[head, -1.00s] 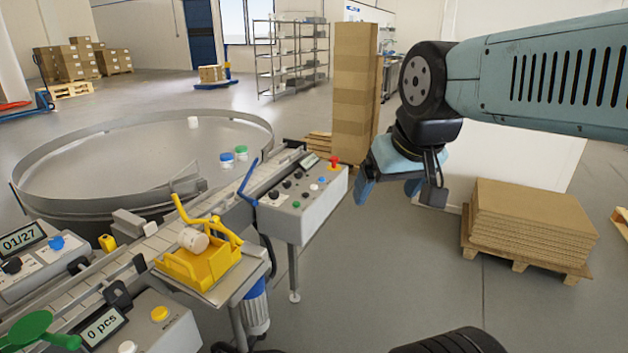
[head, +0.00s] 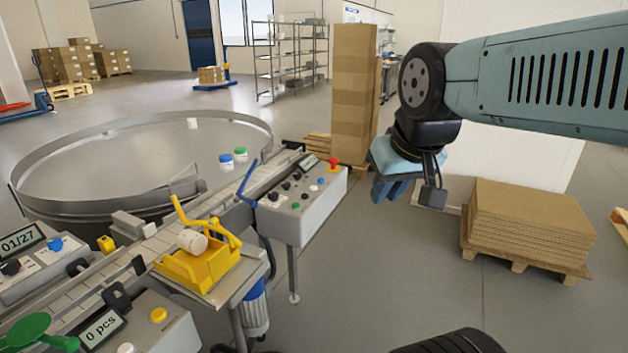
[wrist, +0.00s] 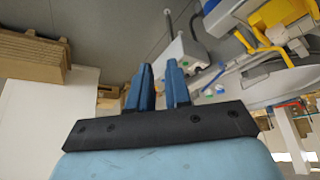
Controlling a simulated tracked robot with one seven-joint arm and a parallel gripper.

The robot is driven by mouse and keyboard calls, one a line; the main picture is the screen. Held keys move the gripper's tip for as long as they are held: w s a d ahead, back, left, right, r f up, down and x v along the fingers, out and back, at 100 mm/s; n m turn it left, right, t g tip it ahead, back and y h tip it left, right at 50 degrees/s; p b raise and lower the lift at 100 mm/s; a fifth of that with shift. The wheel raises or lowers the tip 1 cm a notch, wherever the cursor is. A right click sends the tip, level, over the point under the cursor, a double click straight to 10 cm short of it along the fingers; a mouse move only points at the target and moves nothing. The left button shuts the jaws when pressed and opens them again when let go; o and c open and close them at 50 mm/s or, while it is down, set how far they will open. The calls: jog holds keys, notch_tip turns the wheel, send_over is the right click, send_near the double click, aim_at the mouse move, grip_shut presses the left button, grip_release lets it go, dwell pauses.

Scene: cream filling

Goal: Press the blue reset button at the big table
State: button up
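A grey control box (head: 306,207) stands on legs beside the conveyor and the big round table (head: 140,200). A small blue button (head: 321,181) is on its top, near a red mushroom button (head: 333,162) and black knobs. Another blue button (head: 56,243) is on the left panel with the 01/27 display. My gripper (head: 390,198) is in the air to the right of the grey box, apart from it. Its blue fingers point down, with a narrow empty gap between them in the wrist view (wrist: 159,72).
A yellow holder (head: 205,265) with a white jar (head: 193,241) stands left of the box. A cardboard column (head: 353,95) is behind, and a pallet of cardboard sheets (head: 530,225) is at right. The floor between box and pallet is clear.

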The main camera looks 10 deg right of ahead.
grip_shut()
dwell(0.8)
